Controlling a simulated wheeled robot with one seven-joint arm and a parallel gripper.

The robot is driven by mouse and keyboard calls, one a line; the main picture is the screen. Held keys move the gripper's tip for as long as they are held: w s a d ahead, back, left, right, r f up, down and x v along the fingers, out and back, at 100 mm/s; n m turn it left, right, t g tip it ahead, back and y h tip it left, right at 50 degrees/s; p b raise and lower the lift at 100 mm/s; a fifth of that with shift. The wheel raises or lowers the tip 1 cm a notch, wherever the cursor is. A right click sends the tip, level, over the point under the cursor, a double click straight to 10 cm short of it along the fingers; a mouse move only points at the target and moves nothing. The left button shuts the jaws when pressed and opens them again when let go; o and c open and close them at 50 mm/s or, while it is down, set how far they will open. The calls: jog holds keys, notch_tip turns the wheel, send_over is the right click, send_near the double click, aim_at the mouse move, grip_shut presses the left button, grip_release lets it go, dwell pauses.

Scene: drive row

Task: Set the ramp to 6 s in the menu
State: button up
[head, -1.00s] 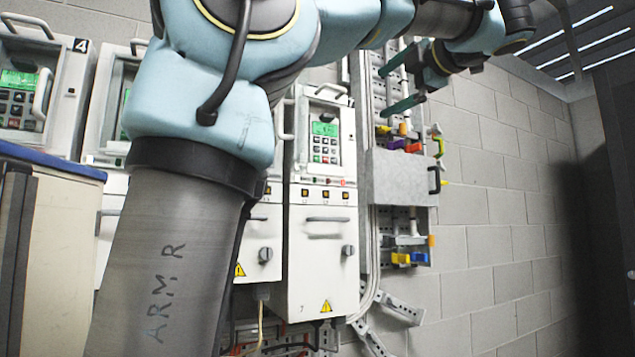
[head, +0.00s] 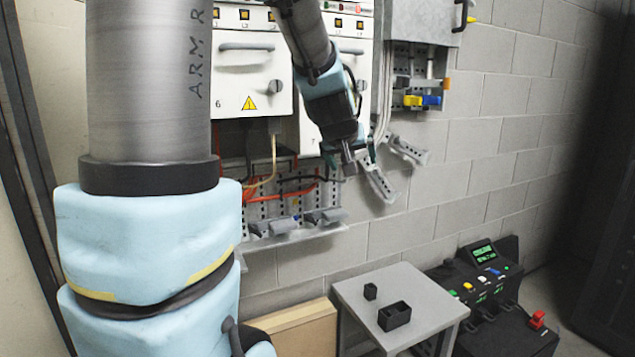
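No drive menu display is in this view; the keypads are above the top edge. The lower front of the drive marked 6 (head: 240,75) shows, with a handle, a grey knob and a yellow warning triangle. The drive to its right (head: 352,60) is partly covered by my arm. My gripper (head: 350,155) points down in front of that drive's lower end.
Orange and black cables (head: 275,190) hang below the drives. A grey table (head: 405,290) holds a small black block (head: 370,291) and an open black box (head: 395,316). A black console (head: 490,285) with green displays and a red button stands at lower right. A grey box (head: 425,20) is on the wall.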

jog(key=s+a+f+g+y, duration=0.1)
jog(key=s+a+f+g, duration=0.3)
jog(key=s+a+f, duration=0.3)
jog(key=s+a+f+g+y, duration=0.2)
jog(key=s+a+f+g, duration=0.2)
jog(key=s+a+f, duration=0.3)
jog(key=s+f, duration=0.2)
jog(key=s, duration=0.3)
jog(key=shift+a+m, duration=0.25)
jog(key=shift+m, duration=0.05)
jog(key=shift+s+f, duration=0.1)
jog(key=shift+c, duration=0.2)
grip_shut()
